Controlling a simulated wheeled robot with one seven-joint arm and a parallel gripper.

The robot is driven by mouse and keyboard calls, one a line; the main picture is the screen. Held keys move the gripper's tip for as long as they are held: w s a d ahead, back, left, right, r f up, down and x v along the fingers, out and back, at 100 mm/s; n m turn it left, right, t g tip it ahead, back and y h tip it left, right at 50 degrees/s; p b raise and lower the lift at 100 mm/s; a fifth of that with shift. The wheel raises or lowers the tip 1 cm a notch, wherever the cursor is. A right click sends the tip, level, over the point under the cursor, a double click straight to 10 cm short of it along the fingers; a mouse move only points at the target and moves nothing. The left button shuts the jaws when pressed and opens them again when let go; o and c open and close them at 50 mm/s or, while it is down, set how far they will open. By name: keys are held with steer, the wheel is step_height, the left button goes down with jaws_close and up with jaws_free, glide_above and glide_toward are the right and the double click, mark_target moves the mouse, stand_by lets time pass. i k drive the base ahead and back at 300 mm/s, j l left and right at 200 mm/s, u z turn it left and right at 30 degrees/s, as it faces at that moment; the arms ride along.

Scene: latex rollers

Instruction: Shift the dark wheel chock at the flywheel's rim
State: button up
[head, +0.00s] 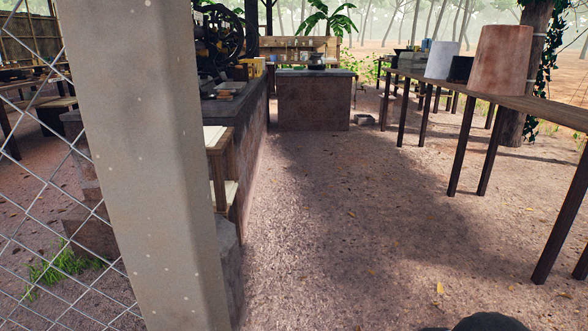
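The dark flywheel (222,35) stands at the back left, on machinery atop a long stone counter. The wheel chock cannot be made out at this distance; the dark clutter around the flywheel's rim is too small to tell apart. My gripper does not show in the head view. A dark rounded shape at the bottom edge right of centre is cut off, and I cannot tell what it is.
A pale post (150,170) and wire fence (50,200) block the left. The stone counter (252,130) runs along the left side. A long table (555,112) with buckets stands right. A stone block (315,105) closes the far end. The dirt floor (340,220) between is open.

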mark_target(241, 75)
steer(key=i+u, duration=0.1)
steer(key=i, duration=0.65)
steer(key=i+l+u, duration=0.1)
steer(key=i, duration=0.6)
steer(key=i+l, duration=0.2)
steer(key=i, duration=0.55)
steer(key=i+l+u, duration=0.2)
steer(key=i+u, duration=0.3)
steer(key=i+l+u, duration=0.45)
steer(key=i, duration=0.2)
steer(key=u, duration=0.3)
steer(key=i+l+u, duration=0.35)
steer(key=l+u, duration=0.2)
steer(key=i+l+u, duration=0.1)
steer(key=l+u, duration=0.15)
steer(key=l, duration=0.1)
